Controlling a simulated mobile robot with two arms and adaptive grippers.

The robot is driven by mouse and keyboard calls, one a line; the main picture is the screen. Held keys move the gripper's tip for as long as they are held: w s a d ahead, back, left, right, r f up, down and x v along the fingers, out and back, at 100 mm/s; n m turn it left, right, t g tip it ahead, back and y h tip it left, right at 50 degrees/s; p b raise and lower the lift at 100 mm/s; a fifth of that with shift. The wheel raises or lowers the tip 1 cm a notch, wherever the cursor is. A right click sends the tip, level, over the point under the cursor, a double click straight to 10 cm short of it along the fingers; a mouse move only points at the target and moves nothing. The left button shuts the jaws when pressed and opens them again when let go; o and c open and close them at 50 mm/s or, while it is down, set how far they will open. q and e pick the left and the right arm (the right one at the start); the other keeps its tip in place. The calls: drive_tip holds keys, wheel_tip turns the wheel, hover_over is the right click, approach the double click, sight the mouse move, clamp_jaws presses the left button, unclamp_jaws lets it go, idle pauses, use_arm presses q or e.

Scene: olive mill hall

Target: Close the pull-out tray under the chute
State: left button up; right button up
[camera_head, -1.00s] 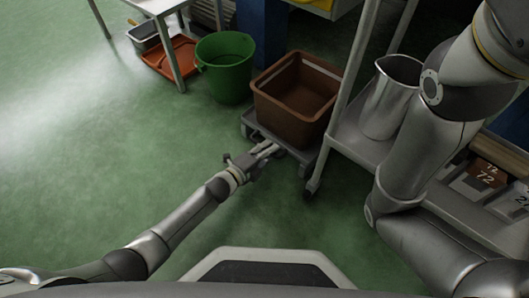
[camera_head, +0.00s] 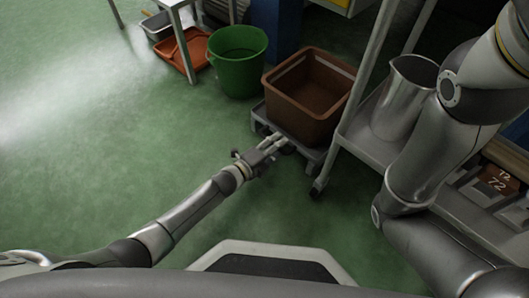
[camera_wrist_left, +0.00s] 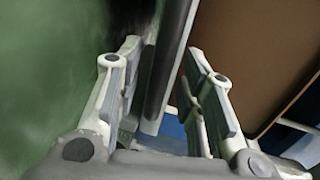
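A low grey platform (camera_head: 258,112) under a brown crate (camera_head: 305,108) looks like the pull-out tray, but I cannot tell how far out it is. I cannot make out the chute for certain. My left gripper (camera_head: 275,143) is low over the floor at the platform's near edge. In the left wrist view, its fingers (camera_wrist_left: 165,88) are apart, on either side of a grey edge (camera_wrist_left: 172,50), with a gap on the right; contact is unclear. The brown crate wall (camera_wrist_left: 260,50) is just to the right. My right arm shows at the right, its gripper out of view.
A wheeled grey trolley (camera_head: 365,148) with a metal jug (camera_head: 402,98) stands right of the crate. A green bucket (camera_head: 238,72) stands to the left; beyond it are an orange tray (camera_head: 180,55) and a table leg. The green floor at left is clear.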

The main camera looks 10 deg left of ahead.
use_arm(q)
drive_tip(key=v, duration=1.1)
drive_tip(key=shift+s, duration=0.2)
drive_tip(key=shift+a, duration=0.1)
